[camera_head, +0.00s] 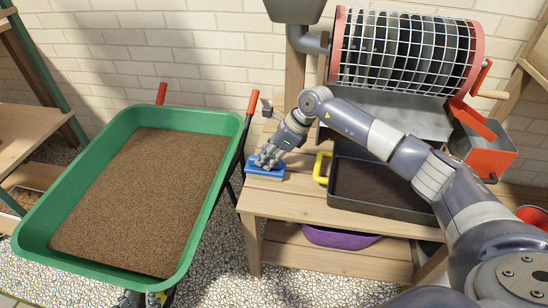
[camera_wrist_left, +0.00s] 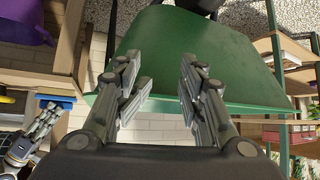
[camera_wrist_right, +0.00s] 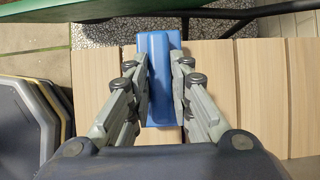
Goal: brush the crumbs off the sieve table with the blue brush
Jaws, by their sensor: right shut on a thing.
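The blue brush (camera_head: 265,173) is at the left end of the wooden sieve table (camera_head: 300,205), at or just above the boards. My right gripper (camera_head: 268,160) is shut on its blue back; the right wrist view shows the brush (camera_wrist_right: 158,80) between both fingers. The bristles are mostly hidden below. I cannot make out separate crumbs on the bare boards. My left gripper (camera_wrist_left: 163,82) is open and empty in the left wrist view, near the green wheelbarrow's underside. In the head view only a bit of it shows at the bottom edge.
The green wheelbarrow (camera_head: 100,270) full of brown soil stands left of the table. A black tray (camera_head: 375,214) of dark soil, with a yellow handle (camera_head: 321,168) beside it, fills the table's middle. The wire sieve drum (camera_head: 405,50) is behind. A purple tub (camera_head: 340,238) sits below.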

